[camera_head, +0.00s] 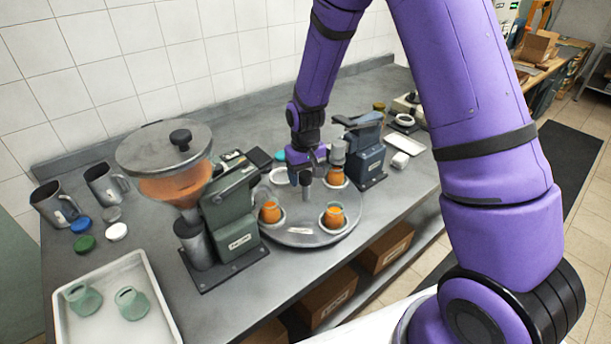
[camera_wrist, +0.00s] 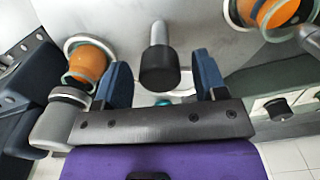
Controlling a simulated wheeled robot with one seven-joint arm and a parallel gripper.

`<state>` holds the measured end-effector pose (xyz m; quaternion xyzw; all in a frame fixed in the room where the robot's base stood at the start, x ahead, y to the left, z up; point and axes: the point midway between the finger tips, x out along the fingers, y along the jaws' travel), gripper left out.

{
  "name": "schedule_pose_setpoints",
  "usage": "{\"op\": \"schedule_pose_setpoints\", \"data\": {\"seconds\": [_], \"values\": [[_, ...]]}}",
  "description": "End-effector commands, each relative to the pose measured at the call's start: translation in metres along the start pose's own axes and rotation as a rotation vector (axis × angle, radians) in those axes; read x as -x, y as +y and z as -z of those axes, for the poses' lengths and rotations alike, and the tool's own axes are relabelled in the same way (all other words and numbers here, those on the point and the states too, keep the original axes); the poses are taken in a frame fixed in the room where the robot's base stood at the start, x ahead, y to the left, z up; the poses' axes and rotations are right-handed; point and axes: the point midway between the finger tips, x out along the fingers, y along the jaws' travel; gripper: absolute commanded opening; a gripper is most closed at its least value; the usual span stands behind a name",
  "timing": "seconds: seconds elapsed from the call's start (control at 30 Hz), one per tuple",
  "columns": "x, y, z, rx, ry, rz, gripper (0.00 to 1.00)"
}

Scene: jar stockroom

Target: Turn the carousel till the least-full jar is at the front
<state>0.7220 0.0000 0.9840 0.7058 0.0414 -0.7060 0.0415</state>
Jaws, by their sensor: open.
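The carousel (camera_head: 300,238) is a round grey turntable on the bench. Three glass jars with orange contents sit on it: a front-left jar (camera_head: 270,212), a front-right jar (camera_head: 334,217) and a back-right jar (camera_head: 337,177) below the blue machine's head. A pale, empty-looking ring seat (camera_head: 281,176) is at the back left. Differences in fill are too small to tell. An upright post with a dark cap (camera_wrist: 158,68) stands on the carousel. My gripper (camera_wrist: 162,78) is open, with its blue fingers on either side of the post's line in the wrist view; contact cannot be told.
A green machine with an orange-filled hopper (camera_head: 175,185) stands left of the carousel, a blue machine (camera_head: 366,150) at its right. Mugs, several coloured lids (camera_head: 84,243) and a white tray (camera_head: 108,270) with two greenish jars lie left. Boxes (camera_head: 386,247) are below the bench.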

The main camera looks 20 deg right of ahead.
Motion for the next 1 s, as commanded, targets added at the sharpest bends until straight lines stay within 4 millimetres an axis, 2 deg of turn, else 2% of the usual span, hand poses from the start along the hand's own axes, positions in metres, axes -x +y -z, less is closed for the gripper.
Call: {"op": "schedule_pose_setpoints", "data": {"seconds": [0.37, 0.6, 0.67, 1.0], "values": [[-0.0054, 0.0, -0.0002, 0.0, 0.0, 0.0, 0.65], [-0.0053, 0.0, -0.0001, 0.0, 0.0, 0.0, 0.12], [-0.0053, 0.0, -0.0001, 0.0, 0.0, 0.0, 0.0], [-0.0052, 0.0, -0.0001, 0.026, 0.0, 0.001, 0.0]]}}
